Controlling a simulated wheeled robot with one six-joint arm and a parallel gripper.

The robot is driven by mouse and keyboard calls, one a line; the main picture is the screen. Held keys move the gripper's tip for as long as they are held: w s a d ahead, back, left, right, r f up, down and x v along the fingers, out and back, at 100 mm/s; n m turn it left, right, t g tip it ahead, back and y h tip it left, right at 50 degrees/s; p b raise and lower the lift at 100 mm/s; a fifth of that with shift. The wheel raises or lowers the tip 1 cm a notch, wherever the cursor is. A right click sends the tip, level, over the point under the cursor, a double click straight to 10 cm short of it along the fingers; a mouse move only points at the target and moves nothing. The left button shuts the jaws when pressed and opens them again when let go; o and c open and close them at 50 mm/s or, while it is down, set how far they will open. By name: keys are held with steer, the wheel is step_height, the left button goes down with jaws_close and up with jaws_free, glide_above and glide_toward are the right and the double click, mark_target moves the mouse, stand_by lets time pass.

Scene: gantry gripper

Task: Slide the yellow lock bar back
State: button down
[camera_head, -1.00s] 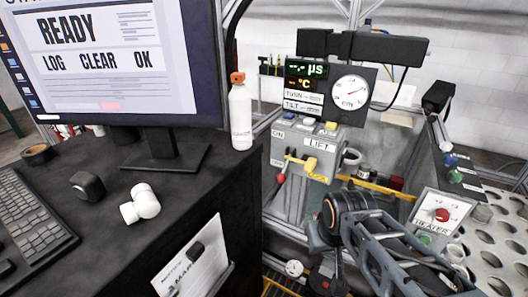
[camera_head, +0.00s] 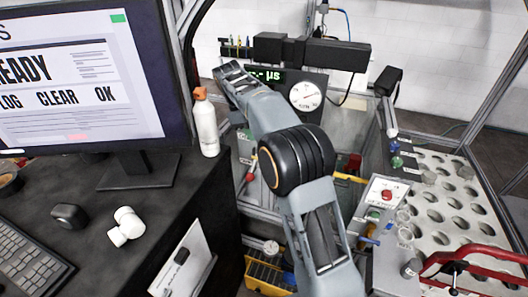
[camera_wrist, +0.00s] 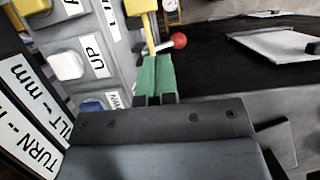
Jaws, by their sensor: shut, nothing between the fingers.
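In the wrist view, a yellow bar (camera_wrist: 150,34), which looks like the lock bar, runs from a wider yellow block at the top edge down to my fingertips. My gripper (camera_wrist: 156,59) has green finger pads that are shut together with nothing between them. Its tips are at or just short of the bar's near end; I cannot tell whether they touch. A red ball knob (camera_wrist: 179,40) on a lever is just right of the tips. In the head view, my arm hides the lock bar, most of the LIFT panel and the fingertips.
In the wrist view, a white UP button (camera_wrist: 68,65) and a blue button (camera_wrist: 92,106) lie left of the fingers. In the head view, a spray bottle (camera_head: 206,128) and monitor (camera_head: 95,80) stand left of my arm. The heater panel (camera_head: 382,200) is at right.

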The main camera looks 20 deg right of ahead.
steer(key=x, duration=0.9)
steer(key=shift+f+p, duration=0.3)
steer(key=shift+f, duration=0.05)
steer(key=shift+d, duration=0.15)
steer(key=shift+s+d+b, duration=0.3)
steer(key=shift+s+d, duration=0.4)
steer(key=shift+d, duration=0.25)
steer(key=shift+s+d+b, duration=0.25)
steer(key=shift+s+d, duration=0.5)
steer(key=shift+d, duration=0.25)
